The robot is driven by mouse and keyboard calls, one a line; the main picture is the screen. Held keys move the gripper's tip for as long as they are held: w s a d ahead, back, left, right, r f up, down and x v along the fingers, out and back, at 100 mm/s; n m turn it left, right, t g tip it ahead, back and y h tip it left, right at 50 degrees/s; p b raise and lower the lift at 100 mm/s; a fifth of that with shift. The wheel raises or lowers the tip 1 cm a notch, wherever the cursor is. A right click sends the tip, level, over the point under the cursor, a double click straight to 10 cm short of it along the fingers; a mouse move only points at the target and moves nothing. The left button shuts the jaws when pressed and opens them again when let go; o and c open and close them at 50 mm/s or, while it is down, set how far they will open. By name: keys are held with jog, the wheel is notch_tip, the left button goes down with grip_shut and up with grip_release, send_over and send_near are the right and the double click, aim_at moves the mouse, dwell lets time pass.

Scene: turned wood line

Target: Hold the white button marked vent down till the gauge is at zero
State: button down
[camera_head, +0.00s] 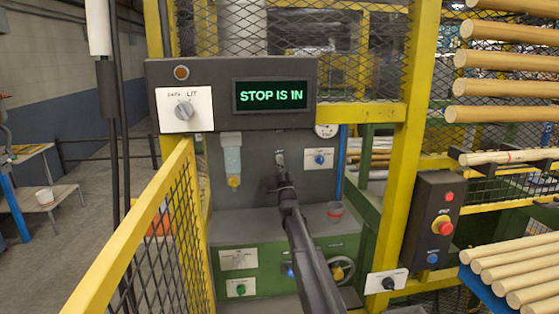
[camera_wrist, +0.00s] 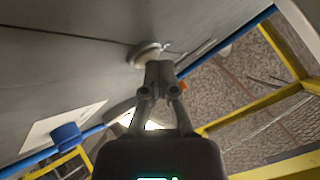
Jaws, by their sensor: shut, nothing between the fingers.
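My gripper (camera_head: 281,176) is shut and empty, reaching up to the grey machine panel. In the wrist view the fingertips (camera_wrist: 158,68) are right at a pale round button-like piece (camera_wrist: 145,52) on the panel. No vent marking is readable on it, and I cannot tell whether the fingers touch or press it. In the head view a small pale fitting (camera_head: 280,157) shows just above the gripper. A round white gauge (camera_head: 326,131) is up to the right, its top cut off by the dark console. Its needle is too small to read.
The console screen (camera_head: 270,95) reads "STOP IS IN". A blue knob (camera_head: 319,159) sits right of my gripper. A control box with a red button (camera_head: 444,228) hangs on the yellow post. A yellow mesh guard (camera_head: 150,235) stands at left, wooden rods (camera_head: 520,270) at right.

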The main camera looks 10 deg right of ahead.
jog(key=shift+s, duration=0.1)
dwell(0.6)
jog(key=shift+s, duration=0.7)
jog(key=shift+s, duration=2.5)
jog(key=shift+s, duration=0.1)
